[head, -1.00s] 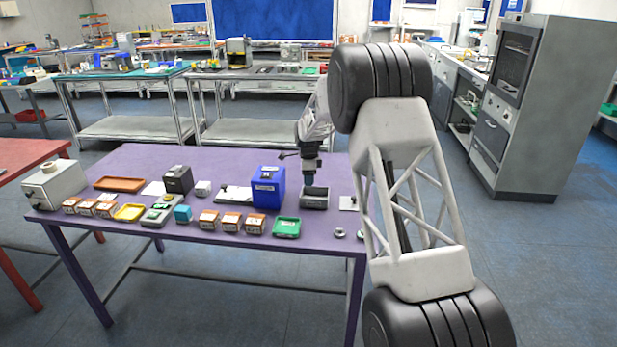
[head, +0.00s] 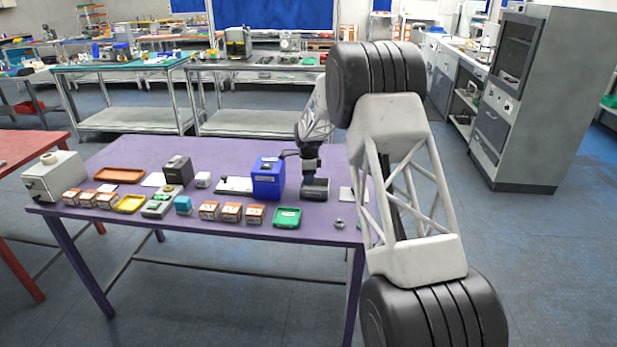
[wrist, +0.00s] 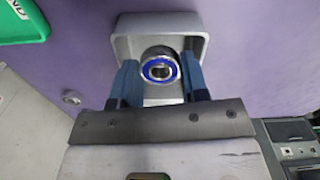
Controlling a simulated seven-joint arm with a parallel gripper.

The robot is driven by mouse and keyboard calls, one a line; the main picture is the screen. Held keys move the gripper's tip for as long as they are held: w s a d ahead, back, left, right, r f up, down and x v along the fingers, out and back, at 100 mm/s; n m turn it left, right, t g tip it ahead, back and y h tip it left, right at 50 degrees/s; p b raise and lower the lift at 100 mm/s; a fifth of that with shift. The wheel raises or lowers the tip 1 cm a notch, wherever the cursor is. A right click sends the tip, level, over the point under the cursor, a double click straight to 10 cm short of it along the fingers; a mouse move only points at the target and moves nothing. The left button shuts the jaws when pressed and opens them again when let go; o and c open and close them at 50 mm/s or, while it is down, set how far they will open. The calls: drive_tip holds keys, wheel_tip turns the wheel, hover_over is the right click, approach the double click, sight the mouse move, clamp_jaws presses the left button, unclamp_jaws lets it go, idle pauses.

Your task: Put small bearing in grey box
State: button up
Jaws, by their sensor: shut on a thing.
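The small bearing (wrist: 159,69), a metal ring with a blue seal, sits between the two blue-grey fingers of my gripper (wrist: 160,65) in the wrist view. My gripper is shut on it. The grey box (wrist: 122,42) lies beneath, and the bearing appears over its opening. In the head view, my gripper (head: 311,172) is just above or at the mouth of the grey box (head: 315,192). The bearing is hidden there, and its exact height over the box floor cannot be told.
A blue box (head: 267,183) stands close left of the grey box. A green tray (head: 287,217) lies in front, and a flat light plate (head: 347,194) lies to the right. A small round metal part (head: 339,223) sits near the purple table's (head: 230,155) front edge.

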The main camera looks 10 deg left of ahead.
drive_tip(key=o, duration=1)
drive_tip(key=shift+r, duration=0.2)
drive_tip(key=shift+r, duration=3.8)
